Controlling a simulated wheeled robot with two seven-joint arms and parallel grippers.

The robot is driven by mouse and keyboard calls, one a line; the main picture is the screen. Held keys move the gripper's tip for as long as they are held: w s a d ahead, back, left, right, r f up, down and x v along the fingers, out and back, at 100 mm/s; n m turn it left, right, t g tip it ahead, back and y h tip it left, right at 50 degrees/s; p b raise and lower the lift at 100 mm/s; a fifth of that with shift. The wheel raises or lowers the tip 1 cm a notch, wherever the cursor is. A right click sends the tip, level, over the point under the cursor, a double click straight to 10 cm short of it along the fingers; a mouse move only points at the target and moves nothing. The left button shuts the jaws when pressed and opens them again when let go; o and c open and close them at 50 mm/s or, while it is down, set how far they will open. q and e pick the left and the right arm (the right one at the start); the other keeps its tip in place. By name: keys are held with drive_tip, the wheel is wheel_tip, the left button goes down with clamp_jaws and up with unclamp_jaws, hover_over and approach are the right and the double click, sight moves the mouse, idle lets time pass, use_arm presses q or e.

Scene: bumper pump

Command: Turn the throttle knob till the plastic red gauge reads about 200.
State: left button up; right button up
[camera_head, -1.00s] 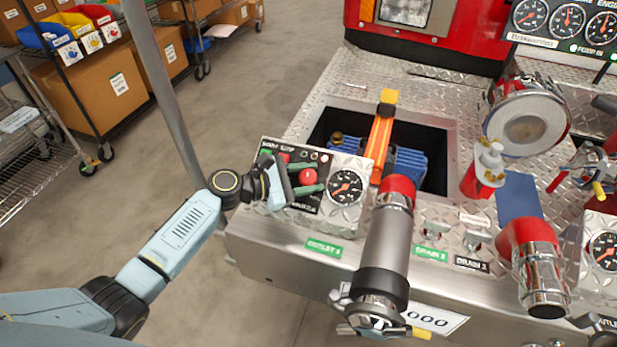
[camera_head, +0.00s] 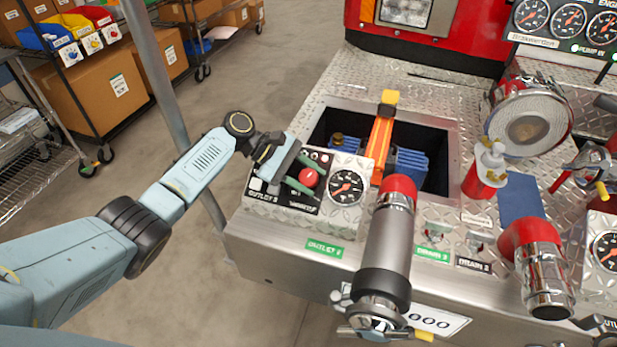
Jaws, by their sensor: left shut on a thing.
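The red round throttle knob (camera_head: 308,178) is on a small black control panel on the pump deck. My left gripper (camera_head: 306,175) reaches in from the left, with its green fingers on either side of the knob, shut on it. More gauges (camera_head: 568,20) are in a row at the top right. I cannot tell which is the plastic red gauge, and their readings are too small to make out. My right gripper is not in view.
A grey pipe with a red collar (camera_head: 397,192) rises right of the gauge. An open well (camera_head: 440,150) with an orange-handled tool (camera_head: 381,137) and blue item lies behind. A red bottle with a white pump (camera_head: 487,172) stands further right.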

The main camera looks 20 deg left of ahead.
sight(309, 175)
use_arm(q)
drive_tip(key=shift+m+g, duration=0.3)
drive_tip(key=shift+g, duration=0.1)
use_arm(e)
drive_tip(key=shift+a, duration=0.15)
use_arm(q)
drive_tip(key=o, duration=0.7)
wheel_tip(309, 175, up, 9)
drive_tip(key=shift+d+f+p, duration=0.1)
drive_tip(key=shift+p, duration=0.95)
drive_tip(key=shift+r, duration=0.55)
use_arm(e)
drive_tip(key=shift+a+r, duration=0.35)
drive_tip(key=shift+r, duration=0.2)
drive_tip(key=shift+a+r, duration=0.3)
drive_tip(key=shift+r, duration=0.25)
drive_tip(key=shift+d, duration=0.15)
